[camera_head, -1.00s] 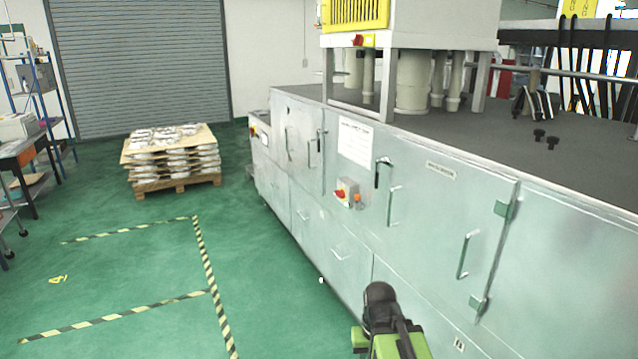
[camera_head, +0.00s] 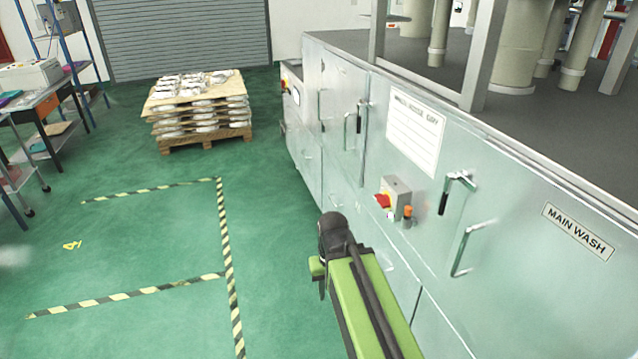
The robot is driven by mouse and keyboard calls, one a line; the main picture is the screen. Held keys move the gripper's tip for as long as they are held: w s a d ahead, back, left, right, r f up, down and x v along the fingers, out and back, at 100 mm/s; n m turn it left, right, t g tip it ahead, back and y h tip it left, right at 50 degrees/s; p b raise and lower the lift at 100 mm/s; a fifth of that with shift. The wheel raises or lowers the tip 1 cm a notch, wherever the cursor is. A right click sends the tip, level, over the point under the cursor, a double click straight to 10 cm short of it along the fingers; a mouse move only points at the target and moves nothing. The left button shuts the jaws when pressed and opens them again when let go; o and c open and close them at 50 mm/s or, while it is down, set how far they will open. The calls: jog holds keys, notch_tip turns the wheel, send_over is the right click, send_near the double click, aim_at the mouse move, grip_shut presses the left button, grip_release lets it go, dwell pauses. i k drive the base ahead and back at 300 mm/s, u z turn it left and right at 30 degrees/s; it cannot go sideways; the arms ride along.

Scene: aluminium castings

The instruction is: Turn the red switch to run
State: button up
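The red switch (camera_head: 383,201) is a red knob on a small grey box fixed to the front of the long metal washing machine (camera_head: 470,290). An orange button (camera_head: 407,211) sits at the box's right side. The knob's exact angle and any markings are too small to read. My green and black arm reaches up from the bottom of the picture, and its dark end is to the left of the switch and lower, apart from it. My gripper's fingers cannot be made out.
Door handles (camera_head: 466,250) and a latch (camera_head: 453,190) stick out from the machine's front near the switch. A pallet of castings (camera_head: 203,145) stands at the back. Green floor with striped tape lies clear to the left, and a workbench (camera_head: 40,110) stands at the far left.

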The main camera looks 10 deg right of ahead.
aim_at(384, 201)
jog(key=u, duration=0.7)
jog(key=i, duration=0.9)
jog(key=u, duration=0.6)
